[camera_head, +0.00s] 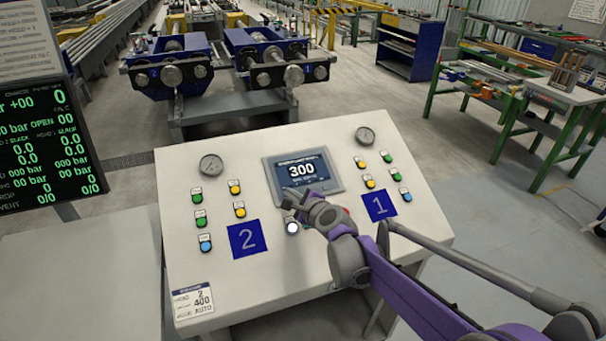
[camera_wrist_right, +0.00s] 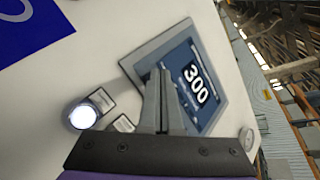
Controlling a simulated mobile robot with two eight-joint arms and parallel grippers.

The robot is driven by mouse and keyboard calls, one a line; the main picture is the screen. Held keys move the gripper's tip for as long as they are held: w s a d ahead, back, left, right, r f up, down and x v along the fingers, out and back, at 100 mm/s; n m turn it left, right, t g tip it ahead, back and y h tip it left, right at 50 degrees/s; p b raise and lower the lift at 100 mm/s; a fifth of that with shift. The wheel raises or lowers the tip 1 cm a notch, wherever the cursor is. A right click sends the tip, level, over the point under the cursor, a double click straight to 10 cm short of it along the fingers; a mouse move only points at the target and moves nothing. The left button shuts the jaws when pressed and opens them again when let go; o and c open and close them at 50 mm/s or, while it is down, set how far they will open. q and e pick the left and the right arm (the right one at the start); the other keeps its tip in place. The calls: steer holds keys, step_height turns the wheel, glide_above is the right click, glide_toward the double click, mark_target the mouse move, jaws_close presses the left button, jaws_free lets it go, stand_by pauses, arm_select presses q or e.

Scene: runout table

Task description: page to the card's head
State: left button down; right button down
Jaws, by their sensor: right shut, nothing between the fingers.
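The card (camera_head: 193,301) lies at the console's lower left corner; its larger print reads 2 and 400, and a last line seems to end in AUTO. The console's display (camera_head: 302,171) shows 300; it also fills the middle of the right wrist view (camera_wrist_right: 193,90). My right gripper (camera_head: 290,199) is shut and empty, with its fingertips by the display's lower edge (camera_wrist_right: 160,78). A lit white button (camera_head: 292,227) is just below the fingertips; it glows in the wrist view too (camera_wrist_right: 82,117). A red button (camera_head: 346,211) is partly hidden by my gripper. My left gripper is out of view.
The sloped console (camera_head: 330,265) carries blue plates marked 2 (camera_head: 247,239) and 1 (camera_head: 380,206), each beside green, yellow and blue buttons. Two gauges (camera_head: 211,165) (camera_head: 365,136) sit near its top edge. A dark readout screen (camera_head: 40,150) stands at left.

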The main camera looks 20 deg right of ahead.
steer(key=shift+s+r, duration=0.25)
steer(key=shift+r, duration=0.3)
steer(key=shift+p, duration=0.3)
step_height(320, 180, up, 6)
steer(key=s+p, duration=0.2)
steer(key=p, duration=0.1)
steer(key=shift+s+f, duration=0.25)
stand_by(0.6)
steer(key=s+a+f+n+g, duration=0.2)
steer(key=s+f+n, duration=0.1)
steer(key=s+n, duration=0.4)
steer(key=s+a+f+n+g, duration=0.2)
steer(key=s+n, duration=0.4)
steer(key=s, duration=0.4)
steer(key=s+d+f+n+g+h, duration=0.1)
steer(key=s+f+n, duration=0.3)
steer(key=s, duration=0.4)
steer(key=s+d+f+n+g+h, duration=0.1)
steer(key=s+d+f+n+g, duration=0.2)
steer(key=s+n, duration=0.3)
steer(key=shift+s+f+n+h, duration=0.35)
steer(key=shift+s+f, duration=0.35)
steer(key=shift+s, duration=0.55)
